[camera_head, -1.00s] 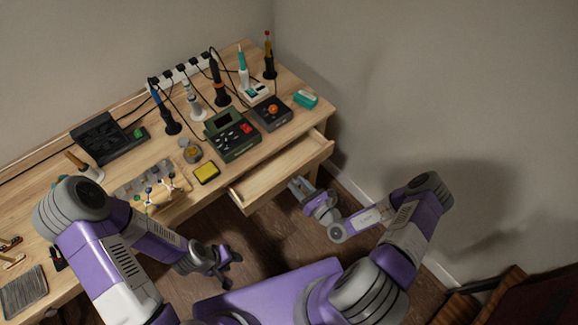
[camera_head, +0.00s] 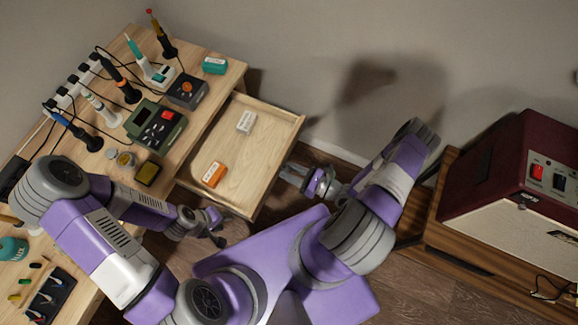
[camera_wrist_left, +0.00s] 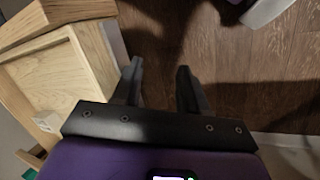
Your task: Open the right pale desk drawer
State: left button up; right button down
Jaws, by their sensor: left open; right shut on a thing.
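The right pale desk drawer (camera_head: 258,152) is pulled well out of the wooden desk (camera_head: 222,82), its inside open to view. A white box (camera_head: 246,122) and an orange box (camera_head: 214,174) lie in it. My right gripper (camera_head: 284,169) is shut at the outer face of the drawer front; the part it grips is hidden. My left gripper (camera_head: 218,232) is open and empty, below the drawer's near front corner. In the left wrist view its fingers (camera_wrist_left: 158,74) are apart over the floor, with the drawer (camera_wrist_left: 62,75) to their left.
Soldering tools, a green meter (camera_head: 155,128), a dark box (camera_head: 187,90) and a teal box (camera_head: 214,65) stand on the desk. A dark red amplifier (camera_head: 520,175) sits on a wooden stand (camera_head: 425,228) at the right.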

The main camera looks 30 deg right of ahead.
jog(key=shift+s, duration=0.15)
jog(key=c, duration=0.7)
grip_release()
jog(key=shift+c, duration=0.2)
jog(key=shift+d, duration=0.1)
jog(key=v, duration=0.7)
jog(key=shift+s+d, duration=0.15)
jog(key=shift+s, duration=0.05)
